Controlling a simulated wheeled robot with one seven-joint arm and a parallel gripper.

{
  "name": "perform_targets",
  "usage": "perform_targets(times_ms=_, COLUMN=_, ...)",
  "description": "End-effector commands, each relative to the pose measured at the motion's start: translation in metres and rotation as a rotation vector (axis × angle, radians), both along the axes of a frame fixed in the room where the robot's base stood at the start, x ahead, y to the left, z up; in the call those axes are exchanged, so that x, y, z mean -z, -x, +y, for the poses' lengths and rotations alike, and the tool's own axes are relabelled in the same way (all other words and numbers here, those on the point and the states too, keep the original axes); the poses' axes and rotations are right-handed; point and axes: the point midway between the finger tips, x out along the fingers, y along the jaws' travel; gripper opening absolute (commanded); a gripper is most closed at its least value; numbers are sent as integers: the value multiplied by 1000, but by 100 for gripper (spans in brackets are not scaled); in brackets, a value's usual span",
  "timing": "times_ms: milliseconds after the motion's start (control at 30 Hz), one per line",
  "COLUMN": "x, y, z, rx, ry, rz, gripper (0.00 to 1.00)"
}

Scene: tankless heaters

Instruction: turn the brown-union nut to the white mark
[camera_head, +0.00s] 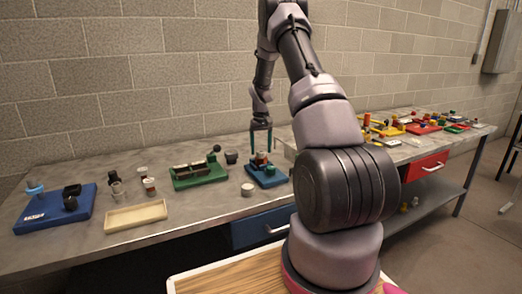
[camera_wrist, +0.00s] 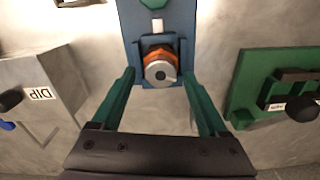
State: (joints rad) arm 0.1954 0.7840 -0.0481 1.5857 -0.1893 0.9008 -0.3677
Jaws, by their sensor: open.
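The brown-union nut (camera_wrist: 157,52) shows in the wrist view as an orange-brown ring around a grey round fitting, on a blue base plate (camera_wrist: 128,18). A white mark (camera_wrist: 157,27) lies on the plate just beyond the nut. In the head view the blue base (camera_head: 267,178) stands on the workbench with the fitting on it. My gripper (camera_wrist: 158,82) is open, with its two green fingers apart on either side of the fitting's near end. No touch between fingers and nut is visible. In the head view my gripper (camera_head: 261,141) points down just above the blue base.
A green fixture (camera_head: 199,173) stands left of the blue base in the head view. A small white cylinder (camera_head: 248,190) is near the bench's front edge. A beige tray (camera_head: 136,216) and a blue block (camera_head: 55,208) are farther left. Cluttered trays fill the bench's right end.

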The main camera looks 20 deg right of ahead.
Motion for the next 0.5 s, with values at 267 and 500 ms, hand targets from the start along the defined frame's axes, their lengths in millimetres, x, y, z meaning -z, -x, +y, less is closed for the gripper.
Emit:
perform_targets(times_ms=267, x=7, y=0, z=0, rx=0, ry=-1, rz=0, gripper=77)
perform_targets(times_ms=500, x=7, y=0, z=0, rx=0, ry=-1, rz=0, gripper=27)
